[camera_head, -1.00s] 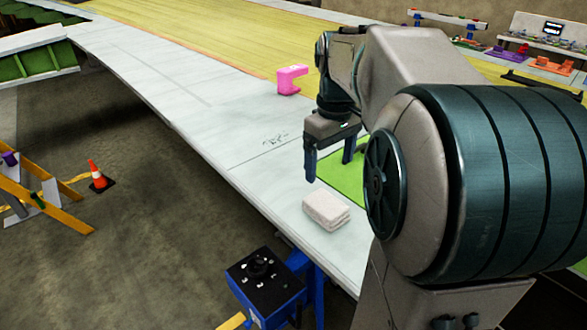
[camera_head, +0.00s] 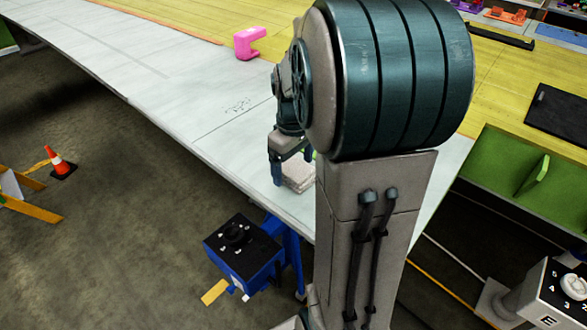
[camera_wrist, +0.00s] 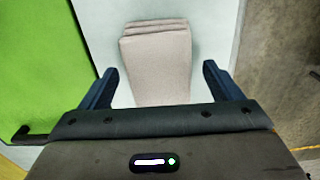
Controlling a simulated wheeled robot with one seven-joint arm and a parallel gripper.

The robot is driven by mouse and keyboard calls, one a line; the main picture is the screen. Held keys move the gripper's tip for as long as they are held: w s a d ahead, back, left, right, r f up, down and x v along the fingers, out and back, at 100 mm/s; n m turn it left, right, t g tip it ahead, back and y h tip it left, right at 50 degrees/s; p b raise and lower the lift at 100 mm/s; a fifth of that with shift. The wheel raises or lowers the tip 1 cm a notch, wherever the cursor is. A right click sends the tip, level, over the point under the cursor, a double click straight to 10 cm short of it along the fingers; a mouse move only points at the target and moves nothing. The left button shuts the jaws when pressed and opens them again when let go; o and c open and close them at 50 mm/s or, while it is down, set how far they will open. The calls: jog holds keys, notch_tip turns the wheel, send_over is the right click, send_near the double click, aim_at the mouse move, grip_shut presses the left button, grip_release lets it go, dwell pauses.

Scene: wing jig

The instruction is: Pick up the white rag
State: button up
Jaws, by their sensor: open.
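The white rag (camera_head: 299,174) is a folded, layered stack lying on the pale wing surface near its edge. In the head view my gripper hides part of it. In the wrist view the rag (camera_wrist: 158,62) lies ahead of my gripper (camera_wrist: 155,76), centred between its two dark blue fingers. My gripper (camera_head: 293,172) is open and empty, its fingers spread on either side of the rag's line. I cannot tell how high above the surface the fingertips are.
A green panel (camera_wrist: 38,60) lies to the left in the wrist view. A pink clamp-like object (camera_head: 249,43) stands farther along the wing (camera_head: 150,75). A blue control box (camera_head: 240,250) stands beside the wing's edge. An orange cone (camera_head: 60,163) is on the floor at left.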

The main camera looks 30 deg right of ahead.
aim_at(296, 169)
jog(key=shift+f, duration=0.7)
jog(key=c, duration=1.1)
jog(key=shift+o, duration=0.2)
jog(key=shift+r, duration=0.15)
jog(key=shift+r, duration=0.3)
jog(key=r, duration=0.2)
jog(key=r+b, duration=0.1)
jog(key=shift+s+d+r, duration=0.1)
jog(key=shift+s+r, duration=0.25)
jog(key=s+r+b, duration=0.1)
jog(key=s+r, duration=0.2)
jog(key=s, duration=0.2)
jog(key=s+d+r+b, duration=0.1)
jog(key=s+r, duration=0.2)
jog(key=s, duration=0.3)
jog(key=shift+r, duration=0.25)
jog(key=shift+d, duration=0.1)
